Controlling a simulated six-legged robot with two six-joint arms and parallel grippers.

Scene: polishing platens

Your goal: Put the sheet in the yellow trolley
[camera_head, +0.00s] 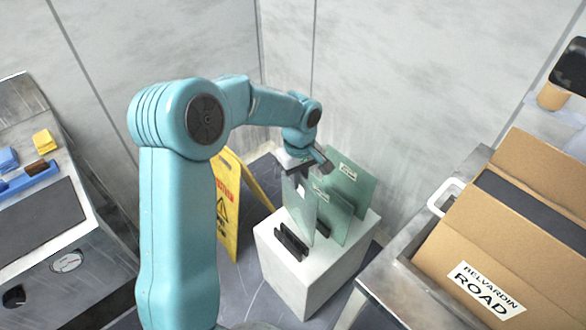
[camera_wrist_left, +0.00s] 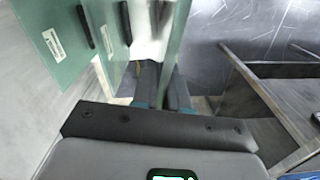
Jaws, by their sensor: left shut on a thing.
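My left gripper (camera_head: 305,168) is above a white block and shut on the top edge of a clear greenish glass sheet (camera_head: 302,212). The sheet hangs nearly upright, with its lower edge close to the block's top; I cannot tell whether it touches. In the left wrist view, the dark fingers (camera_wrist_left: 163,88) close on the sheet (camera_wrist_left: 178,40), seen nearly edge-on. Two other green sheets with white labels, a middle one (camera_head: 333,215) and a back one (camera_head: 348,180), stand behind it. No yellow trolley shows. My right gripper is not in view.
The white block (camera_head: 290,275) carries black slotted holders (camera_head: 291,243). A yellow folding floor sign (camera_head: 228,205) stands close to its left. A metal bench with a cardboard box (camera_head: 490,255) is at the right, another metal unit (camera_head: 85,250) at the left. Walls stand close behind.

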